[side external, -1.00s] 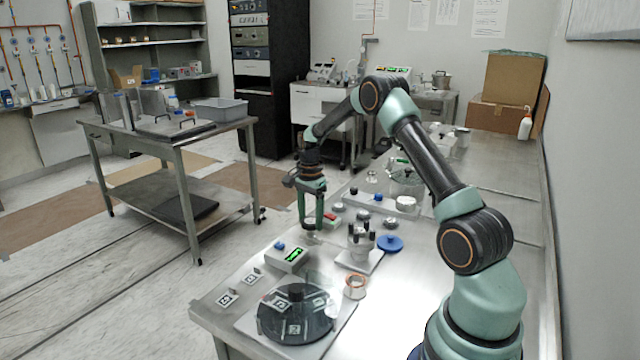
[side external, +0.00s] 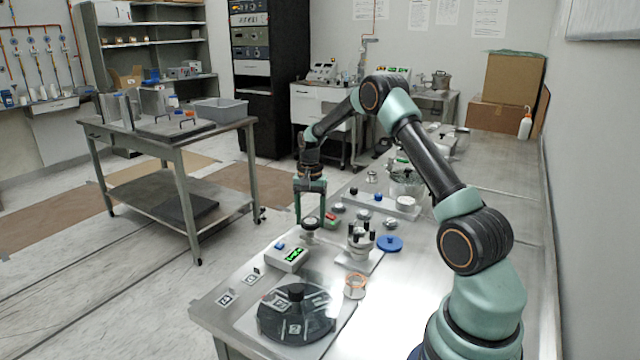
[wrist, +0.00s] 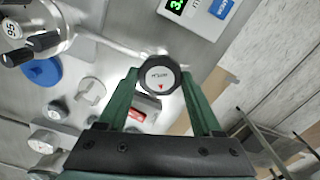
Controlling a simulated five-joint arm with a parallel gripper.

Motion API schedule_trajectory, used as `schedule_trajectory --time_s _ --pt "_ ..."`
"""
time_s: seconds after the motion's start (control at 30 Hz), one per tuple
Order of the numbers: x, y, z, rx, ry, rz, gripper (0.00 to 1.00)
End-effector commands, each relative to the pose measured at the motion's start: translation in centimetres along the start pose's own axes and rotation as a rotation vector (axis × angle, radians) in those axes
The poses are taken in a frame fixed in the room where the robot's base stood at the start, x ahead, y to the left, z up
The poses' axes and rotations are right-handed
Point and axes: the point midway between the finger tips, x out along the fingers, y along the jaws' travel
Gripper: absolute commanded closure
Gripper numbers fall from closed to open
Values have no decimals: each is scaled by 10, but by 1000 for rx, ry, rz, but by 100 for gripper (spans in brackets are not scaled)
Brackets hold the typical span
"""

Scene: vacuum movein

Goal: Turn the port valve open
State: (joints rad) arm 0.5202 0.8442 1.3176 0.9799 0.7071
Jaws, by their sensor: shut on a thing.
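The valve (side external: 310,225) stands on the bench, left of the middle of the side view. In the wrist view its round dark knob (wrist: 159,76) has a pale face with small lettering and a red triangle. My gripper (side external: 310,220) points down over it. In the wrist view the two green fingers of my gripper (wrist: 160,82) sit on opposite sides of the knob, shut on it. The knob's sides at the fingers and its stem are hidden. The lettering is too small to read surely.
A box with a green display (side external: 289,257) stands just in front of the valve. A dark round chamber (side external: 297,318) and an orange-rimmed jar (side external: 355,287) are nearer the camera. The bench edge is close on the left.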

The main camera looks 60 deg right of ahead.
Motion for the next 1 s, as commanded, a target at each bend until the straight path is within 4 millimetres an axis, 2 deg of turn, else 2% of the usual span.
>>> schedule_trajectory --time_s 1.0 --pt "-2 0 0 -964 0 0 89"
